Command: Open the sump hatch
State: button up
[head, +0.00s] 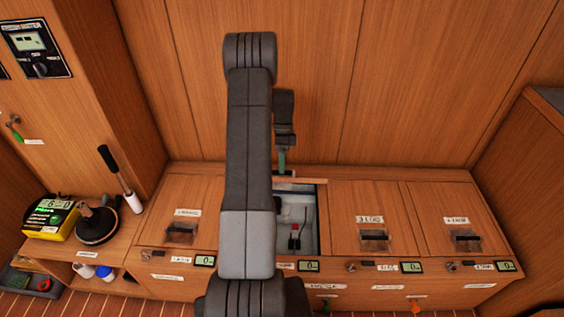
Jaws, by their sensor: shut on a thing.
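Several wooden hatches sit in the bench top along the back wall. The middle one, which I take for the sump hatch, is raised, and its lid (300,181) shows as a thin wooden edge at the back of the opening. Below it is an open grey compartment (308,222) with a dark and red item (294,237) inside. My gripper (282,162) is just behind and above the lid edge, partly hidden by my arm. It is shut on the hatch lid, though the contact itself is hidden. My arm covers the left part of the opening.
Shut hatches with recessed handles lie to the left (180,233) and right (371,235), (463,238). Small displays (308,266) line the bench front.

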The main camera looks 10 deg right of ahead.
jog(key=shift+w, duration=0.1)
jog(key=shift+r, duration=0.15)
dwell(0.3)
jog(key=p+v, duration=0.1)
jog(key=v, duration=1.2)
jog(key=shift+r, duration=0.4)
jog(key=shift+d+r+p, duration=0.1)
jog(key=shift+d+p, duration=0.05)
jog(key=shift+p, duration=0.15)
